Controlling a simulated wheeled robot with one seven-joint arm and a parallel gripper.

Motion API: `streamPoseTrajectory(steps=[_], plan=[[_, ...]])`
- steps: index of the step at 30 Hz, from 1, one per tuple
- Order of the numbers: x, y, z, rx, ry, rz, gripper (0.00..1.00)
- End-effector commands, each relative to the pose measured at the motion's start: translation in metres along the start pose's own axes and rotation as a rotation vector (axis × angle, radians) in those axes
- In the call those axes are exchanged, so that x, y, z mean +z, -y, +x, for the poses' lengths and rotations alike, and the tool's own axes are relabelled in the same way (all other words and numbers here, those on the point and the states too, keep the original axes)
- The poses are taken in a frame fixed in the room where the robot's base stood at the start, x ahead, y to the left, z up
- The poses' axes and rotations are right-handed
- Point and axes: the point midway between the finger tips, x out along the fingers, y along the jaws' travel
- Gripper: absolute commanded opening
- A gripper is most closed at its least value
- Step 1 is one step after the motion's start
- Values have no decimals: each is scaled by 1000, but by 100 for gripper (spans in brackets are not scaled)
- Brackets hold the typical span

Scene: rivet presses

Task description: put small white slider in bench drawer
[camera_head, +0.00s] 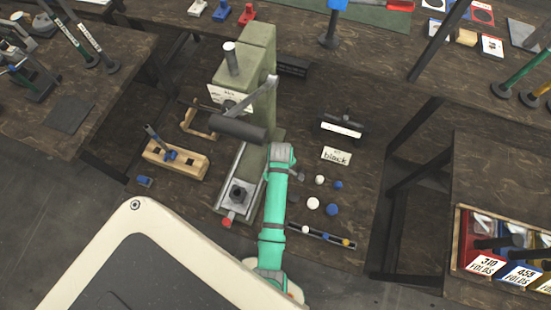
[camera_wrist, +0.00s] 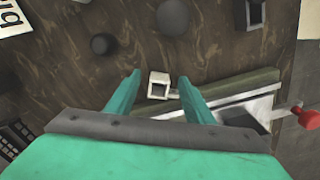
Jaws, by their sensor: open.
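A small white square piece (camera_wrist: 158,84) with a hollow middle, apparently the slider, lies on the dark wooden bench in the wrist view. My gripper (camera_wrist: 158,88) is open, with one teal finger on each side of it and a gap to each. I cannot tell how high the fingertips are above the bench. In the head view my teal arm hides the gripper and I cannot make out this piece. I cannot pick out the bench drawer with certainty.
A green press (camera_head: 246,70) stands close left of my arm, with a red knob (camera_wrist: 300,115) at its base. White and blue balls (camera_head: 312,203), a "black" sign (camera_head: 336,155) and a dark rail (camera_head: 320,235) lie to the right. A wooden box (camera_head: 460,240) of folders is far right.

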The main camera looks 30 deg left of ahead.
Motion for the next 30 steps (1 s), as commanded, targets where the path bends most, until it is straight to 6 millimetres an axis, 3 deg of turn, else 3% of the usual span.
streamPoseTrajectory(steps=[5, 13, 19, 30], plan=[[0, 0, 18, -1, 1, 0, 48], [0, 0, 21, 1, -1, 0, 48], [0, 0, 21, 1, 0, 0, 4], [0, -1, 18, 1, -1, 0, 0]])
